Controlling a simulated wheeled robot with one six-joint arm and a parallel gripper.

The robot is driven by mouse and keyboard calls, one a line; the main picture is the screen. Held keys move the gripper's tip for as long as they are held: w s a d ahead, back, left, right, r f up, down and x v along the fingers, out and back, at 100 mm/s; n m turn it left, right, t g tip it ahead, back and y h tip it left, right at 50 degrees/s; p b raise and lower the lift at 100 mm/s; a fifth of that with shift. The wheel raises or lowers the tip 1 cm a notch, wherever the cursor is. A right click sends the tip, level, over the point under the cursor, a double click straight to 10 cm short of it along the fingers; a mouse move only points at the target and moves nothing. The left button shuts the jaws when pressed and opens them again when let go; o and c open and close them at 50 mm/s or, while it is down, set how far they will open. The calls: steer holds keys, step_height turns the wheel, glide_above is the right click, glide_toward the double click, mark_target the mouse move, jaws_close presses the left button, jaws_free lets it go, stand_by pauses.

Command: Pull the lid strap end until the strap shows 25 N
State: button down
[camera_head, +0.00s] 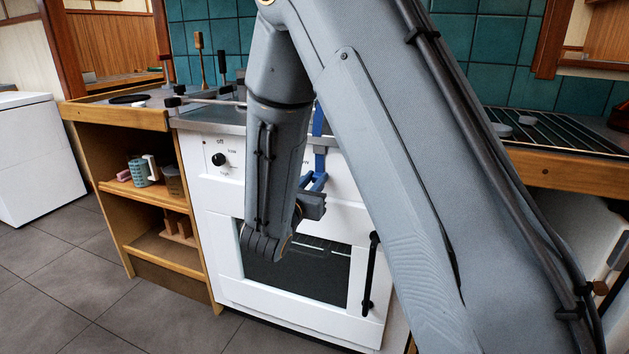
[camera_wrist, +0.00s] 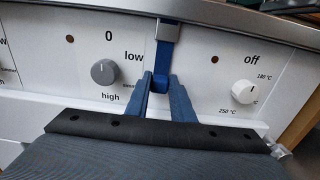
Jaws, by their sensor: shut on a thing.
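A blue lid strap (camera_wrist: 162,58) hangs down the white front panel of the cooker between two control knobs. It passes through a grey buckle (camera_wrist: 168,31) just under the worktop edge. My gripper (camera_wrist: 159,82), with blue fingers, is shut on the strap's lower end. In the head view the strap (camera_head: 318,122) hangs at the cooker's front edge, with my gripper (camera_head: 314,183) below it, above the oven window. My arm hides much of the cooker top, the lid and part of the strap there. No force reading is legible.
The white cooker (camera_head: 228,245) has a dark oven window and a black vertical handle (camera_head: 371,270). A grey knob (camera_wrist: 103,72) and a white knob (camera_wrist: 243,91) flank the strap. Wooden shelves (camera_head: 165,250) hold mugs at left. Tiled floor (camera_head: 60,290) lies open in front.

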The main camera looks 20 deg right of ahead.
steer(key=shift+f+b, duration=0.65)
steer(key=shift+f, duration=0.75)
steer(key=c, duration=1.5)
jaws_free()
steer(key=shift+r, duration=0.1)
steer(key=shift+s, duration=0.1)
steer(key=v, duration=0.7)
steer(key=shift+s+a+p, duration=0.2)
steer(key=shift+a+p, duration=0.05)
steer(key=shift+p, duration=0.1)
